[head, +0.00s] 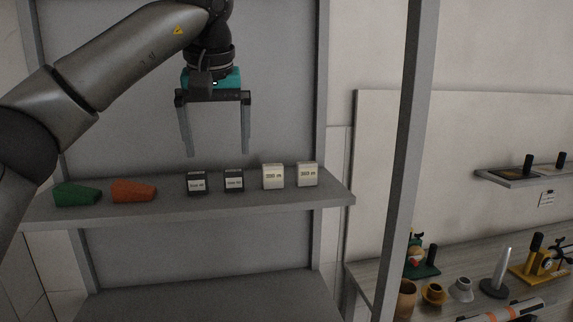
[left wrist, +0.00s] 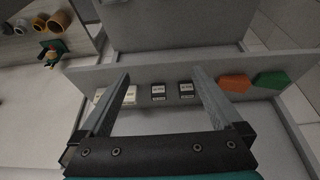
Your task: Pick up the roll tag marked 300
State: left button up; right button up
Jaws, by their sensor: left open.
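Several small block tags stand in a row on the grey shelf (head: 285,203). Two are dark with white labels, the left dark tag (head: 196,183) and the right dark tag (head: 234,181). Two are cream, the left cream tag (head: 273,176) and the right cream tag (head: 307,174). The print is too small to tell surely which reads 300. My left gripper (head: 217,154) is open and empty, fingers pointing down, above the dark tags. In the left wrist view the dark tags (left wrist: 158,91) (left wrist: 186,90) show between the fingers, and a finger partly covers the cream tags.
A green wedge (head: 77,194) and an orange wedge (head: 134,191) lie at the shelf's left. A grey upright post (head: 407,150) stands to the right. Beyond it, a bench (head: 385,262) holds cups and other items. A lower shelf (head: 210,295) looks bare.

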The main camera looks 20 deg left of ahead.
aim_at(272, 174)
jog(key=i, duration=0.85)
